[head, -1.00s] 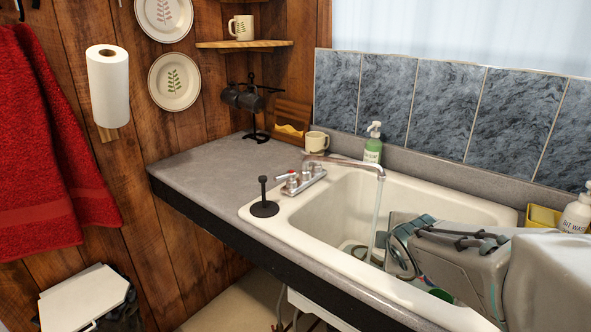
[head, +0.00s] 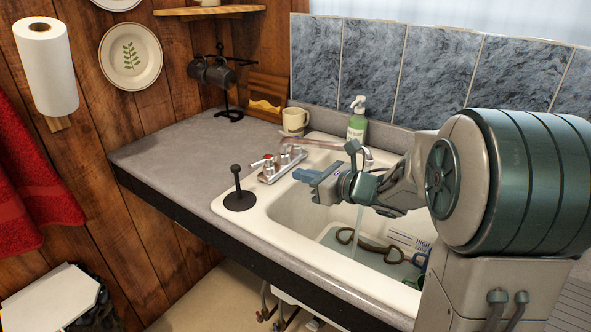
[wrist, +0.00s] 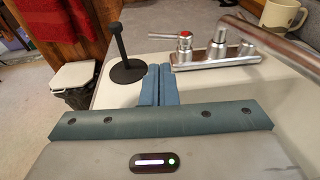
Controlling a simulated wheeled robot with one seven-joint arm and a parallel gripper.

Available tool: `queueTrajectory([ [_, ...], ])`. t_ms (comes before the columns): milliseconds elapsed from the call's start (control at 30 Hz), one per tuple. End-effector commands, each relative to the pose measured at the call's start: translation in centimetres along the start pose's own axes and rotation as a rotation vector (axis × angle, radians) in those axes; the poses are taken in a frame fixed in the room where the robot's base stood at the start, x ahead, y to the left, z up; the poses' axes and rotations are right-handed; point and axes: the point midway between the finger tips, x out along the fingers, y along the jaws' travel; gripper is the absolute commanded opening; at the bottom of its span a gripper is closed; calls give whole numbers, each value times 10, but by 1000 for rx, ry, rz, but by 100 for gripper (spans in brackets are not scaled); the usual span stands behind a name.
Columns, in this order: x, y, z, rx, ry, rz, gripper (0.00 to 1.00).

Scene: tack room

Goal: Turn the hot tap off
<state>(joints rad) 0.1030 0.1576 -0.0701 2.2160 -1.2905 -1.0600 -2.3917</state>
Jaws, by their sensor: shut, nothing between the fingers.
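The chrome tap (head: 285,163) stands on the sink's left rim, and water (head: 358,222) runs from its spout into the basin. The hot tap handle (wrist: 185,38), with a red mark, is a short lever on the tap's base in the wrist view. It also shows in the head view (head: 267,161). My gripper (head: 306,177) is over the left part of the sink, to the right of the tap base. In the wrist view its blue fingers (wrist: 158,84) are shut and empty, just left of the base and apart from the hot handle.
A black upright holder (head: 238,190) stands on the sink corner beside the tap. A cream mug (head: 295,121) and a soap bottle (head: 357,125) stand behind it. The grey counter (head: 170,150) at left is mostly clear.

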Motion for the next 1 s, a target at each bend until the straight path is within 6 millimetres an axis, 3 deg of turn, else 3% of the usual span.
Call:
queueTrajectory([
  [300, 70, 2, 2, 4, 2, 4, 0],
  [500, 102, 1, 2, 4, 1, 1, 0],
  [700, 118, 1, 1, 4, 1, 0, 0],
  [1000, 121, 1, 0, 3, 0, -1, 0],
])
